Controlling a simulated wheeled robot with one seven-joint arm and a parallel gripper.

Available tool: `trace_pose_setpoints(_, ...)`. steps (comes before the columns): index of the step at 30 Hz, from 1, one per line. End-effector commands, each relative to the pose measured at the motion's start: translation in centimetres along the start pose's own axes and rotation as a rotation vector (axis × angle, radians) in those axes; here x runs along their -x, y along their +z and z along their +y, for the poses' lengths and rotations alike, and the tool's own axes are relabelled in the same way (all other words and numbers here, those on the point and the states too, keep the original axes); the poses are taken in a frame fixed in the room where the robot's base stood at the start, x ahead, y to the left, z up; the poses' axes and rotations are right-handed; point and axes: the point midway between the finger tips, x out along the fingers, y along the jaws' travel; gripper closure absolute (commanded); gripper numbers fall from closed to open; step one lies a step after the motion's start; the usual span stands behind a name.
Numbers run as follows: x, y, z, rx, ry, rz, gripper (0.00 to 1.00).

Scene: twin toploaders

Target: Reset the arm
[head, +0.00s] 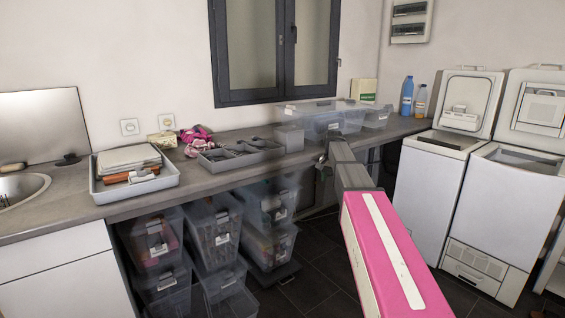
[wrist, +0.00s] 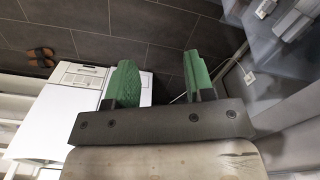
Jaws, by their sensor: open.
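My arm (head: 390,250), pink with grey links beyond, reaches from the bottom right of the head view toward the counter. Its far end is near the counter's front edge, and the fingers are too small to make out there. In the wrist view my gripper (wrist: 159,68) shows two green fingers spread well apart. Nothing is between them; dark floor tiles show behind. Two white toploaders stand at the right of the head view. The left toploader (head: 425,195) and the right toploader (head: 505,205) both have raised lids. The right one's opening shows.
The grey counter (head: 235,180) runs along the wall, bearing a tray (head: 108,193), a grey organizer (head: 255,155) and a clear box (head: 330,122). Clear bins (head: 213,230) are stacked below. Brown sandals (wrist: 40,57) lie on the floor. Dark floor is open before the machines.

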Motion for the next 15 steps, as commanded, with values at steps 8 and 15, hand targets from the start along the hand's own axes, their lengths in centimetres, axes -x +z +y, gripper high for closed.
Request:
trace_pose_setpoints(8,-11.8,9.8,4.5,0.173,0.001,-0.003,0.51)
trace_pose_setpoints(15,-19.3,18.2,8.6,0.321,0.001,-0.003,0.51)
